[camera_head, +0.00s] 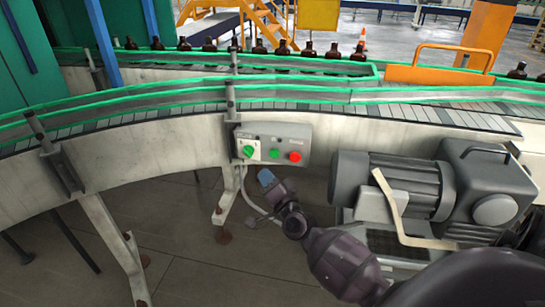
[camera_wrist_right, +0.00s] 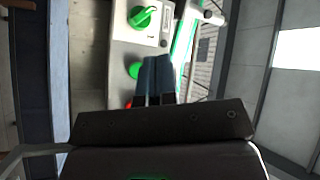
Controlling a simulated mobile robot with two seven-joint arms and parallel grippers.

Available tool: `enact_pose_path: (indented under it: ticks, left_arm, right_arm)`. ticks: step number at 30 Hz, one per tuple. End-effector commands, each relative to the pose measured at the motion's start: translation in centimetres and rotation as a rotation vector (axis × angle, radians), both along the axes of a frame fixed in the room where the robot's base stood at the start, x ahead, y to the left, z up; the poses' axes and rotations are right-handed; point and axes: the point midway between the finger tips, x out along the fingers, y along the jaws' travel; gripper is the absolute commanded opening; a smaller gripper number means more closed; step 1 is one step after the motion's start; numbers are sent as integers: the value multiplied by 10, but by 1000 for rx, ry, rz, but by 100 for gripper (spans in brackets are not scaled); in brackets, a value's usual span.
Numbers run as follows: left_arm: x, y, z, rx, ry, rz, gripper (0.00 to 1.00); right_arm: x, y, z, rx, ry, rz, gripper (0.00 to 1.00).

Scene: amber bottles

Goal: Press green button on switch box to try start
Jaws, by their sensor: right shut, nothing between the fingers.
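The switch box (camera_head: 271,143) is a grey box on the side of the conveyor in the head view. It carries a green rotary knob (camera_head: 248,151) at left, a green button (camera_head: 274,154) in the middle and a red button (camera_head: 295,156) at right. My right gripper (camera_head: 265,176) is shut and empty, just below the box. In the right wrist view its fingertips (camera_wrist_right: 156,60) point at the box, beside the green button (camera_wrist_right: 134,70); whether they touch it I cannot tell. The red button (camera_wrist_right: 128,104) is partly hidden there. My left gripper is not in view.
The curved conveyor (camera_head: 130,140) with green rails spans the head view, with several amber bottles (camera_head: 258,46) behind. A grey motor unit (camera_head: 400,185) stands right of my right gripper. A conveyor leg (camera_head: 228,195) stands to its left. Open floor (camera_head: 190,240) lies below.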

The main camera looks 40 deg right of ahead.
Motion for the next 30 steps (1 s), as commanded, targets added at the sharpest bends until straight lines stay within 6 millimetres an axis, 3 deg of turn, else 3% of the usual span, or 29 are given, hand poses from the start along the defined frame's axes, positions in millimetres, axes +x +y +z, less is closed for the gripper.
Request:
enact_pose_path:
  ticks: [5, 13, 30]
  left_arm:
    - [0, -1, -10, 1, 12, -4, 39]
    - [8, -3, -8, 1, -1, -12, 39]
    - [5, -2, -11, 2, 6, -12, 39]
  right_arm:
    - [14, -17, -4, -3, 4, -1, 0]
    - [31, -36, -3, -1, 3, 1, 0]
    - [36, -42, 0, 0, 0, 0, 0]
